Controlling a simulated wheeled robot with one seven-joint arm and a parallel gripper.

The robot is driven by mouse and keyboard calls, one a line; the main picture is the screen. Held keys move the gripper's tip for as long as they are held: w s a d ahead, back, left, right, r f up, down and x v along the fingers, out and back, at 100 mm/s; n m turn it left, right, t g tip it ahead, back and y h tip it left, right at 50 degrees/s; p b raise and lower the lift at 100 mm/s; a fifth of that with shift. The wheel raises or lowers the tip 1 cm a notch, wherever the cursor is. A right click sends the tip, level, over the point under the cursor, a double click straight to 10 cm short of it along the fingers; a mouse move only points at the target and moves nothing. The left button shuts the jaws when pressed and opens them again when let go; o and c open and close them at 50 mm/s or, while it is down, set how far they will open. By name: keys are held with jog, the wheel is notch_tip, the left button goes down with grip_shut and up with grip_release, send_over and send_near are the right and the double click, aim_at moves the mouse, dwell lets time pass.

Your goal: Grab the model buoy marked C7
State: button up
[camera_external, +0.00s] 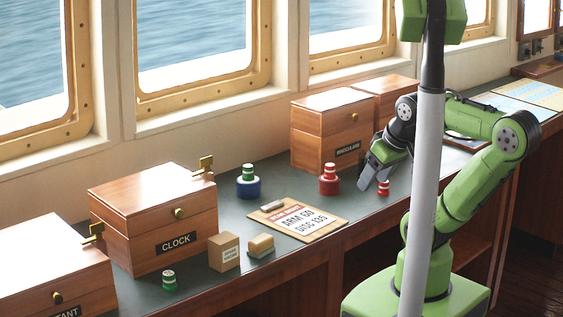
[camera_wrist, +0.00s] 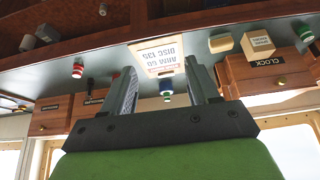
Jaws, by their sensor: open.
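Several small striped buoys stand on the dark counter; no C7 mark is readable on any. In the external view, one is green and white on a blue base (camera_external: 248,181), one is red and white on a red base (camera_external: 329,180), a small red one (camera_external: 383,187) is beside my gripper, and a small green one (camera_external: 169,281) is at the near edge. My gripper (camera_external: 366,178) is open and empty above the counter, right of the larger red buoy. In the upside-down wrist view, the blue-based buoy (camera_wrist: 167,89) shows between my fingers (camera_wrist: 162,82), farther off. A red buoy (camera_wrist: 77,70) is to their left.
A small carton (camera_external: 223,252) and a wood-topped block (camera_external: 261,246) stand near the CLOCK box (camera_external: 140,222). Another wooden box (camera_external: 309,152) stands behind the red buoy, against the window wall.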

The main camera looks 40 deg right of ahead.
jog(key=shift+o, duration=0.5)
jog(key=w+d+f+n+g+y+b, duration=0.1)
jog(key=w+d+f+b, duration=0.1)
jog(key=w+f, duration=0.25)
jog(key=w+d+f+n+y+b, duration=0.1)
jog(key=w+d+f+n, duration=0.15)
jog(key=w+f, duration=0.2)
jog(key=m+t+h+b, duration=0.2)
jog(key=m+t+b, duration=0.2)
jog(key=t, duration=0.7)
send_near(382, 186)
jog(key=shift+n, duration=0.25)
jog(key=x, duration=0.7)
jog(key=d+x, duration=0.1)
jog(key=x, duration=0.3)
jog(key=shift+d+f, duration=0.1)
jog(key=shift+f, duration=0.1)
jog(key=c, duration=1)
